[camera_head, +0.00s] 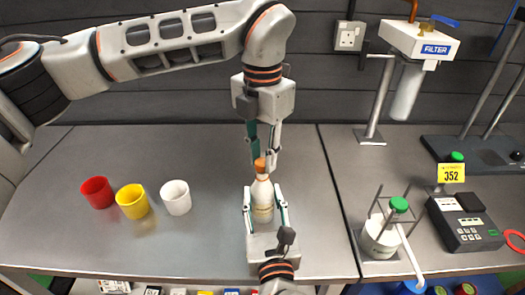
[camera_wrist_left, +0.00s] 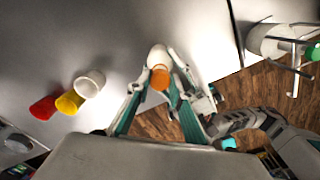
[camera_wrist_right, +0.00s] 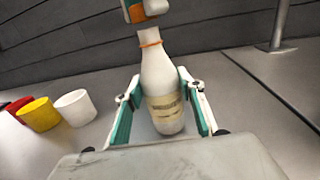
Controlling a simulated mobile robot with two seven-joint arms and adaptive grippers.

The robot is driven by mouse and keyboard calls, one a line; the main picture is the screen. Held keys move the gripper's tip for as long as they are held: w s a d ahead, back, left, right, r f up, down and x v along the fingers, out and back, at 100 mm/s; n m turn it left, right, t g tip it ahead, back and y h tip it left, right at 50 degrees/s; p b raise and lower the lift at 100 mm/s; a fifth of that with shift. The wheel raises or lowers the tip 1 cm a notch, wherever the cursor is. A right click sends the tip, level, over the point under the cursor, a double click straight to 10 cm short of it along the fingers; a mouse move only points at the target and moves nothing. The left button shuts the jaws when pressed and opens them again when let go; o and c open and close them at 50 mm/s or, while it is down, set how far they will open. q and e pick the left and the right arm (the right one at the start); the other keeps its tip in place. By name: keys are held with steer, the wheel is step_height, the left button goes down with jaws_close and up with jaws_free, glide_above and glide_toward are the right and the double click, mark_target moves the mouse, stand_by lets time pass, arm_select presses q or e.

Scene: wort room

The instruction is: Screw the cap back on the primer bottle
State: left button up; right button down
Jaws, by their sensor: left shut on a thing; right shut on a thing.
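The primer bottle (camera_head: 262,204) is white with a worn label and stands upright on the grey bench. My right gripper (camera_head: 264,197) is shut on its body from the front; the right wrist view shows the bottle (camera_wrist_right: 162,75) between both fingers. The orange cap (camera_head: 260,165) is held in my left gripper (camera_head: 262,161), which comes down from above and is shut on it. In the right wrist view the cap (camera_wrist_right: 148,12) is just above the bottle's mouth, slightly to the left. An orange ring (camera_wrist_right: 150,43) circles the neck. The cap (camera_wrist_left: 160,76) hides the mouth in the left wrist view.
Red (camera_head: 97,192), yellow (camera_head: 132,201) and white (camera_head: 175,197) cups stand left of the bottle. A filter stand (camera_head: 372,110), a white container in a wire rack (camera_head: 381,236) and a grey meter (camera_head: 465,222) are to the right. Bench between cups and bottle is clear.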

arm_select(q)
steer(key=shift+f, duration=0.35)
steer(key=shift+f, duration=0.6)
stand_by(0.4)
steer(key=m, duration=0.4)
steer(key=shift+r, duration=0.1)
steer(key=m, duration=0.5)
steer(key=shift+m, duration=0.3)
steer(key=m, duration=0.3)
steer(key=shift+m, duration=0.3)
steer(key=m, duration=0.5)
steer(key=shift+s, duration=0.1)
steer(key=m, duration=1.4)
